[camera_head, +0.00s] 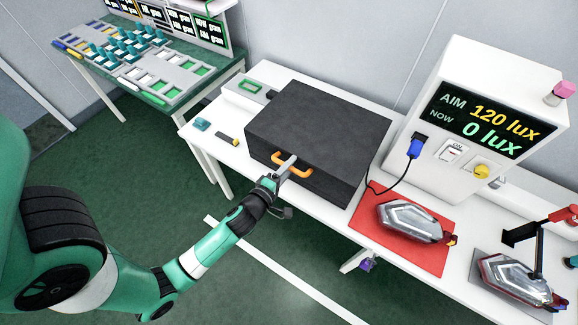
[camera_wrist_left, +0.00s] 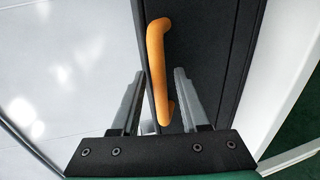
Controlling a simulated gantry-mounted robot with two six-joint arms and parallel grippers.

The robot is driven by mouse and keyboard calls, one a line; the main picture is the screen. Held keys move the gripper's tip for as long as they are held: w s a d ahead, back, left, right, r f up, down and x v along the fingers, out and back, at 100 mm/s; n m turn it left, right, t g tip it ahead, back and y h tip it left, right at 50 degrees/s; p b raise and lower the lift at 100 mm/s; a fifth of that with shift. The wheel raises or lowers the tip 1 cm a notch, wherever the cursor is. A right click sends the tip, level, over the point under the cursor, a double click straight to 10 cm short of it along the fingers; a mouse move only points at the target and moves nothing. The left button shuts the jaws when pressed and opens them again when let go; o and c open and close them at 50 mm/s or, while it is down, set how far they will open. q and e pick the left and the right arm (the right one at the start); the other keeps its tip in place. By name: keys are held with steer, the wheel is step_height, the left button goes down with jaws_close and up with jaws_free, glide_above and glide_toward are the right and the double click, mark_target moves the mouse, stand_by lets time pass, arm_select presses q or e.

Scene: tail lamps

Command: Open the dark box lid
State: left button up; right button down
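The dark box (camera_head: 318,118) stands on the white table with its lid down. An orange handle (camera_head: 302,173) is on its front, and it fills the middle of the left wrist view (camera_wrist_left: 157,60). My left gripper (camera_head: 288,164) is at the handle and hides its middle in the head view. In the left wrist view, its two grey fingers (camera_wrist_left: 158,88) are apart, one on each side of the handle, with small gaps showing. My right gripper is not in view.
A white light meter (camera_head: 480,110) reading 0 lux stands right of the box, its cable running close by. A tail lamp (camera_head: 410,218) lies on a red mat (camera_head: 372,238). A teal block (camera_head: 202,124) and a small tool (camera_head: 228,139) lie left of the box.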

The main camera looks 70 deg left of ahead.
arm_select(q)
jaws_close()
stand_by(1.2)
